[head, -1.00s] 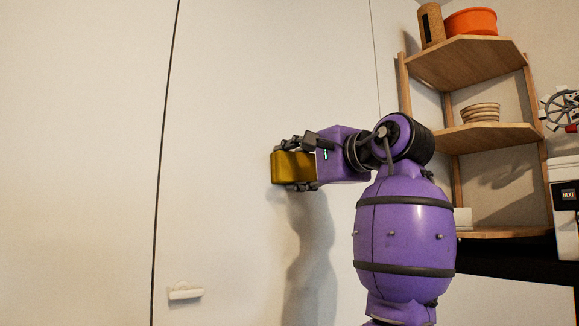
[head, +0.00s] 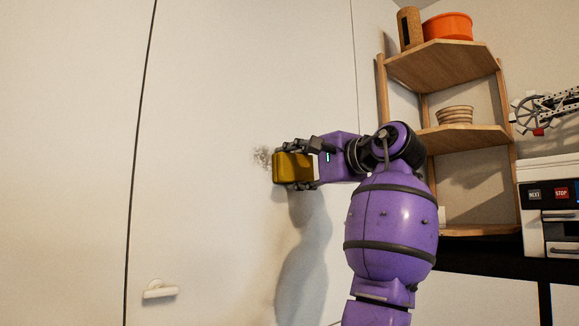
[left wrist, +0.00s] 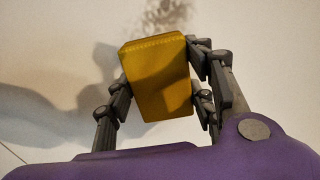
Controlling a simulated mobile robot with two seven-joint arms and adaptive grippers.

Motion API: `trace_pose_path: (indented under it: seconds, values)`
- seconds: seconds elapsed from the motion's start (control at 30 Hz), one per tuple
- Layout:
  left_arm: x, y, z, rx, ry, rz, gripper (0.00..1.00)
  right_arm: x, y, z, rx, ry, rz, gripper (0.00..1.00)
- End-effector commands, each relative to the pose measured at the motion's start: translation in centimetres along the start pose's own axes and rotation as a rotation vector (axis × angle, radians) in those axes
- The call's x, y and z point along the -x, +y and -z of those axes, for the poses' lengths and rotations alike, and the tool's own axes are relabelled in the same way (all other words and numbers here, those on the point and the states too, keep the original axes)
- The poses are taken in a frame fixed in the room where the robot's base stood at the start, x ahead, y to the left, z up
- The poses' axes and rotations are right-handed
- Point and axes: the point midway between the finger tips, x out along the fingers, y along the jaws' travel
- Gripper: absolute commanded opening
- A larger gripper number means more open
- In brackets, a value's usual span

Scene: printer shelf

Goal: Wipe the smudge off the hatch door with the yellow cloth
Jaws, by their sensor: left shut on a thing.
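The hatch door (head: 200,210) is a large white panel with a small white handle (head: 160,290) low on its left side. A grey speckled smudge (head: 262,157) is on the door, just left of the yellow cloth (head: 292,168). The smudge also shows at the top of the left wrist view (left wrist: 168,12), beyond the cloth (left wrist: 158,80). The cloth is a folded, block-like yellow pad. My left gripper (head: 296,166) is shut on it, with fingers on both sides. I cannot tell whether the cloth touches the door. My right gripper is not in view.
A wooden corner shelf (head: 440,65) stands at right with an orange bowl (head: 447,25), a cork-coloured cylinder (head: 410,29) and stacked bowls (head: 455,115). A white machine (head: 548,205) with buttons is at the far right.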

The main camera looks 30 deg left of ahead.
Motion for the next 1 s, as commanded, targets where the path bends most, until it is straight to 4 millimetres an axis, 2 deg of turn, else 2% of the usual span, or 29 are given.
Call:
trace_pose_path:
  seconds: [0.13, 0.33, 0.73, 1.0]
  values:
    - [0.0, 0.1, 1.0, -0.002, 0.0, -0.001, 0.28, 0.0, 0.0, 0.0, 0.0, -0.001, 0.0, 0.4]
    - [-0.1, 0.1, 1.2, 0.0, 0.0, -0.001, 0.28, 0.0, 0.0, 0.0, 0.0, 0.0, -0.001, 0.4]
    - [0.1, -0.1, -1.9, 0.002, -0.001, 0.0, 0.28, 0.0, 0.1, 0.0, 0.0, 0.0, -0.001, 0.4]
    - [0.1, -0.1, -2.9, 0.0, -0.001, 0.0, 0.28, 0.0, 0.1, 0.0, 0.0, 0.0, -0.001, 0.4]
